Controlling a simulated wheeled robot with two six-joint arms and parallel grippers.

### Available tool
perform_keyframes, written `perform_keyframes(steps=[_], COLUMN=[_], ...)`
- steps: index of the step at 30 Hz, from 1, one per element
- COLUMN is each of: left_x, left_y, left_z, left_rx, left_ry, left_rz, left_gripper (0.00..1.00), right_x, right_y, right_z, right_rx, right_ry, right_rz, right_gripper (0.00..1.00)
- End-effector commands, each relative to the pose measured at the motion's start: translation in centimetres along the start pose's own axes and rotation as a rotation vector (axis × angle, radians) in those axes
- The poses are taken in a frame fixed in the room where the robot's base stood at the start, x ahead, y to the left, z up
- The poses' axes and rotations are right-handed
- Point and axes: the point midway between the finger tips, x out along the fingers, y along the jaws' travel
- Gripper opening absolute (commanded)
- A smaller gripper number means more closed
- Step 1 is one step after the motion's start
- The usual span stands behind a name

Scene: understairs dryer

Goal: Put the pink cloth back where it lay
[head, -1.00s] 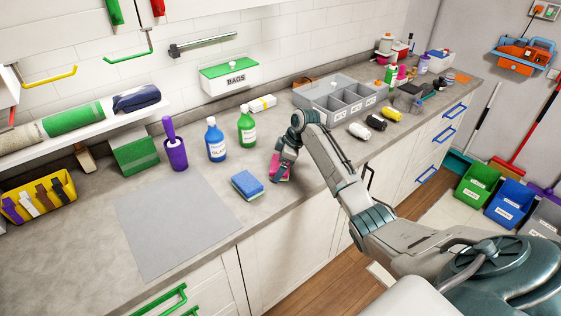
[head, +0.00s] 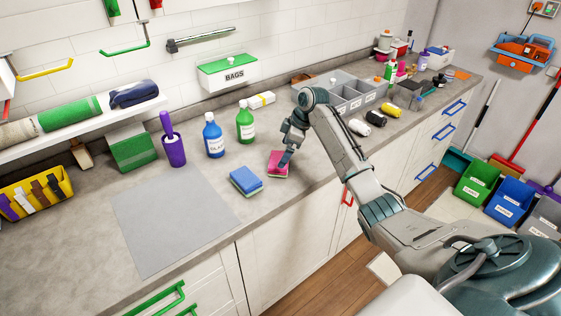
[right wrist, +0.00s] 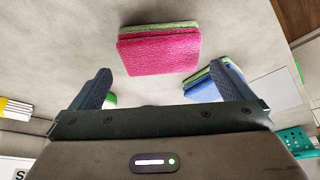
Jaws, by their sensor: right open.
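The pink cloth (head: 278,160) lies flat on the grey countertop, to the right of the blue cloth (head: 244,181). In the right wrist view the pink cloth (right wrist: 158,52) has a pink face and a green layer along its far edge. My right gripper (head: 287,157) is open just above and beside it. Its two fingers stand apart in the wrist view, with the pink cloth beyond and between their tips and nothing gripped. The blue cloth (right wrist: 203,90) shows partly behind the right-hand finger there. My left gripper is not in view.
A blue bottle (head: 214,138), a green bottle (head: 245,125) and a purple brush holder (head: 173,149) stand behind. A grey mat (head: 165,220) lies to the left. A grey divided box (head: 350,98) and rolls (head: 375,118) are to the right. The counter's front edge is close.

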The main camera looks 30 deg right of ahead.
Motion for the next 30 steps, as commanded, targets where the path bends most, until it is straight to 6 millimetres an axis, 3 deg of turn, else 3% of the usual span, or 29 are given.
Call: perform_keyframes(steps=[6,12,30], left_x=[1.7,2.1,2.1], left_y=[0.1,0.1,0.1], left_z=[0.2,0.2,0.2], left_rx=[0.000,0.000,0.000], left_ry=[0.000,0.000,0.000], left_rz=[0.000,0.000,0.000], left_gripper=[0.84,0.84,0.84], right_x=[-4.2,-6.3,-6.6], right_y=[0.1,0.0,0.0], right_z=[0.1,0.0,0.0], right_rx=[-0.002,0.000,0.000], right_ry=[0.000,0.000,0.000], right_rz=[0.003,0.000,-0.001], right_gripper=[1.00,1.00,1.00])
